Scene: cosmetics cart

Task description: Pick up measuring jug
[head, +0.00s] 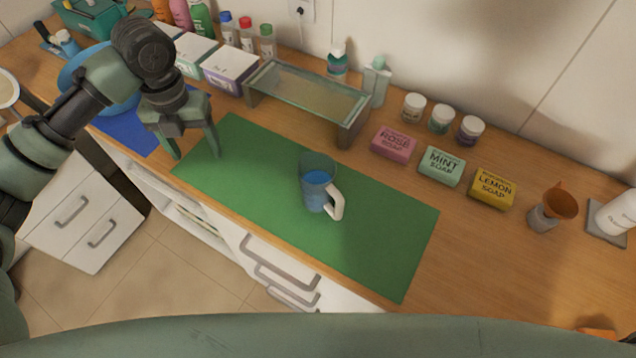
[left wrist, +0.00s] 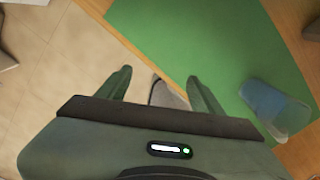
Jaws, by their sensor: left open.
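The measuring jug (head: 316,186) is clear with blue liquid inside and a white handle at its lower right. It stands upright on the green mat (head: 385,250), near the mat's middle. My left gripper (head: 196,156) is open and empty above the mat's left end, well to the left of the jug and apart from it. In the left wrist view the jug (left wrist: 268,104) shows at the right, beyond the open fingers (left wrist: 160,85). My right gripper is not in either view.
A glass-topped riser (head: 308,95) stands behind the mat. Pink, mint and yellow soap boxes (head: 441,166) line the back right, with small jars behind. An orange funnel (head: 559,203) stands further right. The mat around the jug is clear.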

